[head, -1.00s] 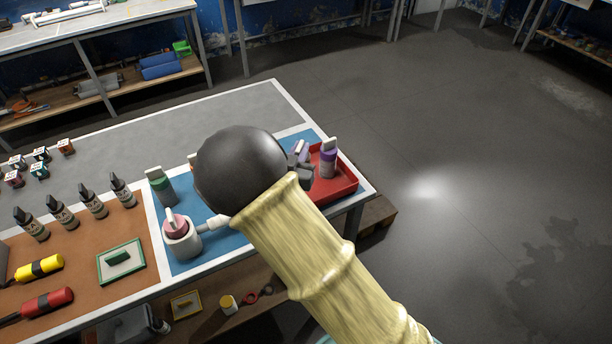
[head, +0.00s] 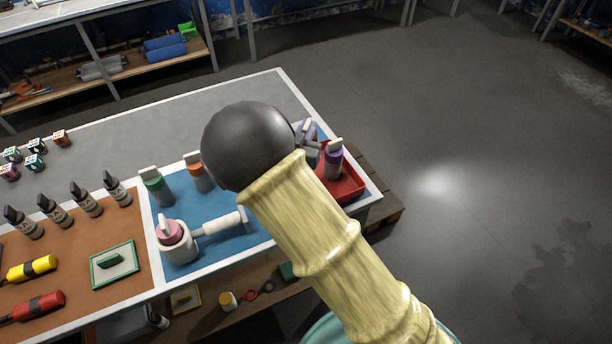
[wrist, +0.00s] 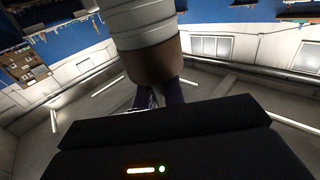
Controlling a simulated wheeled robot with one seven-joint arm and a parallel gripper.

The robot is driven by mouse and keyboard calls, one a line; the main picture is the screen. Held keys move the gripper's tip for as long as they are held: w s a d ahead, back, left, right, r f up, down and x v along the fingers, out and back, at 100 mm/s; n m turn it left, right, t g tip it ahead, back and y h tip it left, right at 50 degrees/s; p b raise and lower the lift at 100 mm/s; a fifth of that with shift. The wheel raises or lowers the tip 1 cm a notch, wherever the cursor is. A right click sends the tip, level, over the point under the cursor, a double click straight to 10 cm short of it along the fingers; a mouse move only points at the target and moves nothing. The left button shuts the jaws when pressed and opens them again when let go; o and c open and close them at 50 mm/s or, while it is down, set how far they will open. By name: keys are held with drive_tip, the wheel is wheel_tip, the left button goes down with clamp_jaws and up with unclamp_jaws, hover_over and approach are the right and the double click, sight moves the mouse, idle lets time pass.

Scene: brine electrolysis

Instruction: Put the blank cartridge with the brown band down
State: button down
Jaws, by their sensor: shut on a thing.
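The blank cartridge (wrist: 150,40) shows large at the top of the wrist view, white with ring lines and a brown band (wrist: 150,62) at its lower end in the picture. My gripper (wrist: 160,94) is shut on it at the brown-banded end; the fingers are dark and partly hidden by the black gripper body. In the head view my arm's dark ball joint and pale yellow link cover the gripper and the held cartridge, so its height above the table cannot be told. The blue mat (head: 195,254) lies below and left of my arm.
On the mat stand a green container (head: 157,190), an orange container (head: 197,178) and a white cup (head: 178,249) with a pink piece and a white side cylinder (head: 222,222). A red tray (head: 350,190) with a purple container (head: 333,163) is at the right corner. Bare mat shows between them.

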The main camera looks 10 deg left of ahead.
drive_tip(key=shift+w+a+f+p, duration=0.1)
drive_tip(key=shift+f+p, duration=0.1)
drive_tip(key=shift+f, duration=1.2)
drive_tip(key=shift+a+f+p, duration=0.1)
drive_tip(key=shift+f+p, duration=0.05)
drive_tip(key=shift+f, duration=1.2)
drive_tip(key=shift+d+f+p, duration=0.1)
drive_tip(key=shift+f+p, duration=0.25)
drive_tip(key=shift+f, duration=1.75)
drive_tip(key=shift+f, duration=0.15)
drive_tip(key=c, duration=1.5)
unclamp_jaws()
